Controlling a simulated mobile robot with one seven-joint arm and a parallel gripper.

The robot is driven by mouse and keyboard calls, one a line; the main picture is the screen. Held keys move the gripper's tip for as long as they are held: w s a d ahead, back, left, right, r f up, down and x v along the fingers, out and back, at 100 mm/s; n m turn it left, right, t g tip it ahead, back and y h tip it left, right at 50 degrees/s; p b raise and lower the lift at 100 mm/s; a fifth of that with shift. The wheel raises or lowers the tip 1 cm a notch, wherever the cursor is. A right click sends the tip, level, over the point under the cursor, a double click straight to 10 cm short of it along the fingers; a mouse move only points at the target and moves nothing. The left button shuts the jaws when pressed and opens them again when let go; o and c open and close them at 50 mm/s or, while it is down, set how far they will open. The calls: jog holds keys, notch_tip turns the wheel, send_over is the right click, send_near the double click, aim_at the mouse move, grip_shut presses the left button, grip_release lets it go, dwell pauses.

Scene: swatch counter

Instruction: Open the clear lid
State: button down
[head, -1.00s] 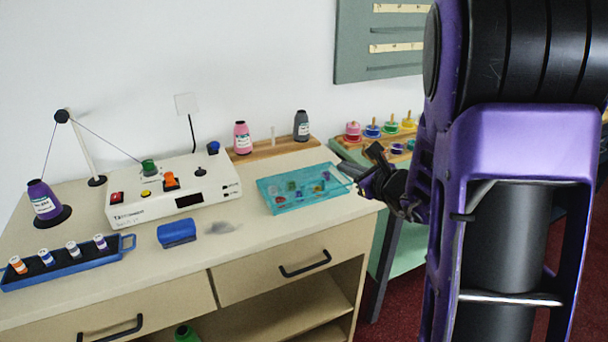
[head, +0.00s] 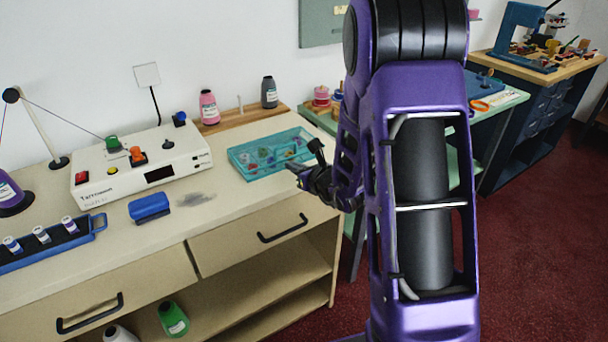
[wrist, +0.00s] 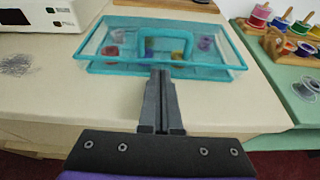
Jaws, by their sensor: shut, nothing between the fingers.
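A shallow teal box (head: 246,174) stands near the right end of the counter. Its clear lid (wrist: 112,53) appears to lie flat over it, with several coloured items showing through. A teal arched handle (wrist: 165,35) stands at the middle in the wrist view. My gripper (wrist: 160,74) is shut and empty. Its fingertips point at the middle of the box's near rim and overlap it in the wrist view; I cannot tell if they touch. In the head view my gripper (head: 294,169) is at the box's near right side.
A white control machine (head: 140,168) and a blue block (head: 149,208) stand to the left. Pink (head: 209,108) and grey (head: 269,92) bottles stand on a wooden strip behind the box. A green table (wrist: 290,105) with spools adjoins on the right. Bare counter lies before the box.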

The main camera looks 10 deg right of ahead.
jog(key=shift+w+a+r, duration=0.1)
jog(key=shift+w+r, duration=0.25)
jog(key=shift+r, duration=0.35)
jog(key=shift+w+a+r, duration=0.1)
jog(key=shift+w+r, duration=0.2)
jog(key=shift+r, duration=0.4)
